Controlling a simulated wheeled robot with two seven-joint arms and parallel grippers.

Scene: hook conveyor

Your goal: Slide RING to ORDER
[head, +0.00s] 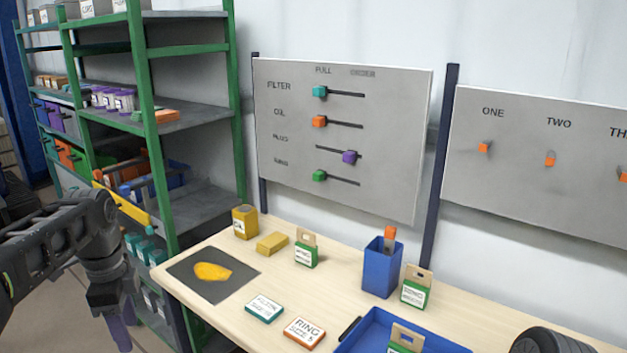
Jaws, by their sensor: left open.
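The grey slider board (390,130) hangs on the wall behind the table, with columns marked like FULL on the left and ORDER on the right. The green RING slider (319,176) is in the bottom row at the left end of its slot, under FULL. The teal FILTER slider (319,92) and orange OIL slider (319,121) are also at the left. The purple PLUG slider (350,157) is towards the right. My left gripper (117,318) hangs low at the left, beside the table, open and far from the board.
The wooden table (230,310) holds a dark mat (190,288) with a yellow patch, a RING box (304,332), a blue holder (381,268) and a blue tray (372,325). A green-framed shelf (143,120) stands at the left. A second board (540,200) has orange hooks.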

